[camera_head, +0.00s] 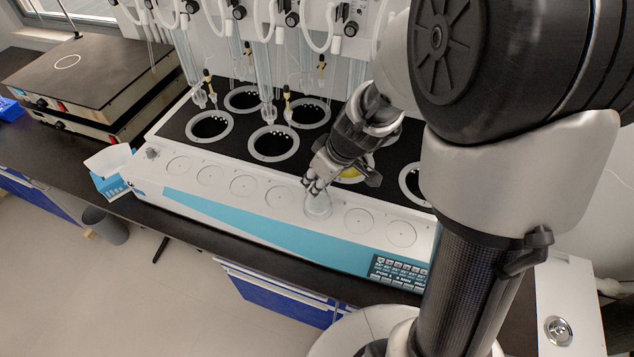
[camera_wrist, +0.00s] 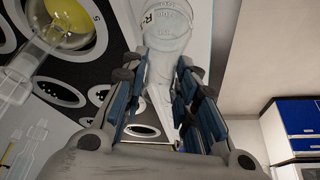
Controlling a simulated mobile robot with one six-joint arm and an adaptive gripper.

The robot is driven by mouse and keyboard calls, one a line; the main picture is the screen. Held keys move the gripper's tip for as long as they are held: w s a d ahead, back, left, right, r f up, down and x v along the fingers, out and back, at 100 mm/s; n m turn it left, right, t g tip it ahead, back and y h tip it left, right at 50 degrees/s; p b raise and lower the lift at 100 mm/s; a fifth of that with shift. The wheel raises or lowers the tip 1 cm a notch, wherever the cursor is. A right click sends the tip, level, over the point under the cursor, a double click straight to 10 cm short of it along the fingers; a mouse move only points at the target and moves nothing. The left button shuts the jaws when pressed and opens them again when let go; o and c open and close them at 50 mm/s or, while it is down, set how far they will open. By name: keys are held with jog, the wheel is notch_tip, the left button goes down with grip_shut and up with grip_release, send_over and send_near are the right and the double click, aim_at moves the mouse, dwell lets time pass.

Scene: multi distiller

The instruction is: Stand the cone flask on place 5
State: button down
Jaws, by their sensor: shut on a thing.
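The cone flask (camera_head: 318,206) is clear glass and hangs upright from my gripper (camera_head: 314,186) over the white front ledge of the distiller. In the wrist view the flask (camera_wrist: 168,22) lies at the top centre, its neck between the blue pads of my gripper (camera_wrist: 158,75). My gripper is shut on the neck. The flask overlaps one round marked place in the row on the ledge, between a bare circle to its left (camera_head: 279,198) and one to its right (camera_head: 359,220). Whether its base touches the ledge I cannot tell. The place's number is not readable.
The distiller's black top (camera_head: 232,152) has several round wells behind the ledge, with glass tubes hanging above. A flask with yellow liquid (camera_wrist: 70,10) stands in a well behind my gripper. A control panel (camera_head: 399,273) is at the front right; a hot plate (camera_head: 82,70) is far left.

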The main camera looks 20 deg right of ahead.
jog(key=shift+f, duration=0.75)
jog(key=shift+f+b, duration=0.15)
jog(key=shift+b, duration=0.15)
jog(key=c, duration=1.2)
grip_release()
jog(key=shift+c, duration=0.2)
